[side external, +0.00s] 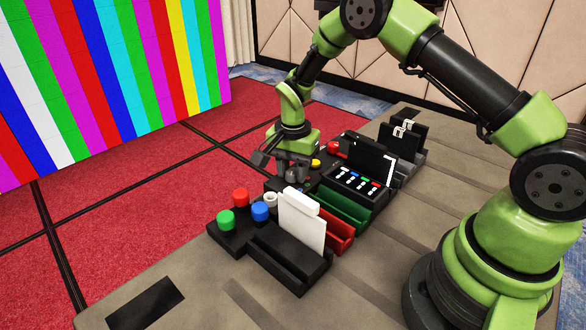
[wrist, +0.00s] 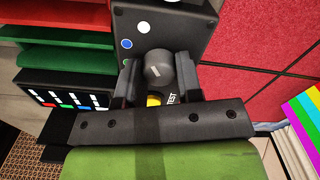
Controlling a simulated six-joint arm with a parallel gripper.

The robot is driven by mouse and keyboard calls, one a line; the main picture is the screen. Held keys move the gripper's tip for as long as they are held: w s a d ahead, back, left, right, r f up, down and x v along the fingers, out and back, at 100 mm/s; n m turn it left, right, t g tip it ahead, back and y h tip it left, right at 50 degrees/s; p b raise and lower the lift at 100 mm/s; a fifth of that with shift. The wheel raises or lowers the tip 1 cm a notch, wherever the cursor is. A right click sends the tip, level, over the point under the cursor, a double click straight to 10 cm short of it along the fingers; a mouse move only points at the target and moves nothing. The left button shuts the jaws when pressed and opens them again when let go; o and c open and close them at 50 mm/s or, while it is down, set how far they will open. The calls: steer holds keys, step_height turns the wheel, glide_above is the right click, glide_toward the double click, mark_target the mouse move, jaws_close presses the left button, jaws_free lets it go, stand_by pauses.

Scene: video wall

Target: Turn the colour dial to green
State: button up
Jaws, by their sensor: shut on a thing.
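My gripper (wrist: 158,76) is shut on the dial, one finger on each side. In the side view my gripper (side external: 291,168) is low over the row of black boxes, and the dial is mostly hidden there.
Red (side external: 240,197), green (side external: 226,219) and blue (side external: 260,210) buttons stand at the near end. A white card (side external: 302,222) stands upright in a black holder. Red (side external: 340,234) and green (side external: 346,207) trays and a labelled panel (side external: 357,183) sit close to the right.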

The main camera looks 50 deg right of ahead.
steer(key=shift+n, duration=0.3)
steer(key=n, duration=0.3)
steer(key=shift+n, duration=0.3)
steer(key=n, duration=0.3)
steer(key=shift+a+n, duration=0.1)
steer(key=shift+n, duration=0.2)
steer(key=n, duration=0.4)
steer(key=shift+w, duration=0.1)
steer(key=shift+n, duration=2.1)
steer(key=o, duration=0.9)
